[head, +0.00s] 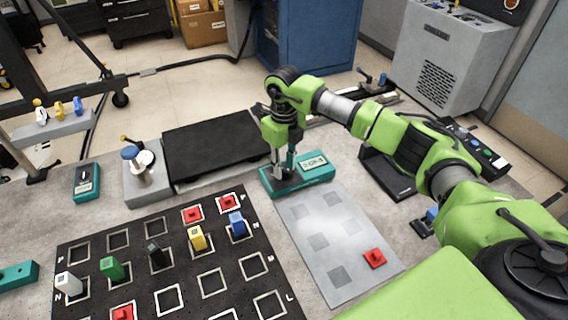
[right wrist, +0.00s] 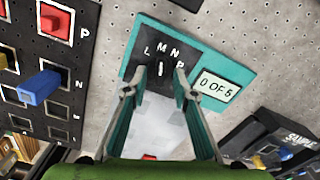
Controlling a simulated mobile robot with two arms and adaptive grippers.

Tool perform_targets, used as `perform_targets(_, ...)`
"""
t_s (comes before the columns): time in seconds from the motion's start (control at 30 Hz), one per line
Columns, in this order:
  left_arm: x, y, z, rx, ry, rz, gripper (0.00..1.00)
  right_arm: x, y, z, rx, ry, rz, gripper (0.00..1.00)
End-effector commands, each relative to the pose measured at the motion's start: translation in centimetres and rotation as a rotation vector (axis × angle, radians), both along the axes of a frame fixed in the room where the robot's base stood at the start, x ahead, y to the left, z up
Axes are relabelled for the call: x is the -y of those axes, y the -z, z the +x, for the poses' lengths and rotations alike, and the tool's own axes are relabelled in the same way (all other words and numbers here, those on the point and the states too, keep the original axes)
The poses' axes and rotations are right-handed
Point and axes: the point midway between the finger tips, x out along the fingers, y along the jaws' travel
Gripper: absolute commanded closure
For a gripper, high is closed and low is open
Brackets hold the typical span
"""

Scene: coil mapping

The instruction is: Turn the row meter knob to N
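The row meter (head: 320,174) is a teal box with a dark dial face and a light readout, on the grey bench. In the right wrist view the row meter (right wrist: 215,66) shows letters L, M, N and P around its dial, and the readout looks like "0 OF 5". A small white pointer mark (right wrist: 161,70) shows on the dial below the M; the knob is partly hidden by the fingers. My right gripper (head: 284,172) points down at the dial. In the right wrist view its fingertips (right wrist: 161,74) are apart, either side of the knob; contact cannot be told. My left gripper is out of view.
A black pegboard (head: 135,255) with square outlines and coloured blocks lies left of the meter. A pale plate with a red block (head: 375,258) lies in front. A black flat platform (head: 215,146) and a smaller teal box (head: 87,182) stand to the left.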

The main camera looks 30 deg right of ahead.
Motion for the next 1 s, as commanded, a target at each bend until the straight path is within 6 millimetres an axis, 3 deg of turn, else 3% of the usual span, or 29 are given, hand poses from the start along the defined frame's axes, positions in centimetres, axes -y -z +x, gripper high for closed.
perform_targets(0.3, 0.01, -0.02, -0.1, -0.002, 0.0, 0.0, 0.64, 0.0, 0.3, -0.01, 0.0, 0.0, 0.0, 0.74)
perform_targets(0.4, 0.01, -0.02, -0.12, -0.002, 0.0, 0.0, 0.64, 0.0, 0.28, 0.0, 0.0, 0.0, 0.0, 1.0)
perform_targets(0.77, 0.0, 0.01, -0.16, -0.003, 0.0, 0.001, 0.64, 0.0, 0.25, 0.0, 0.0, 0.02, 0.0, 1.0)
perform_targets(1.0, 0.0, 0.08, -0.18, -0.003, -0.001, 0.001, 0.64, -0.03, 0.24, 0.01, 0.0, 0.13, -0.001, 1.0)
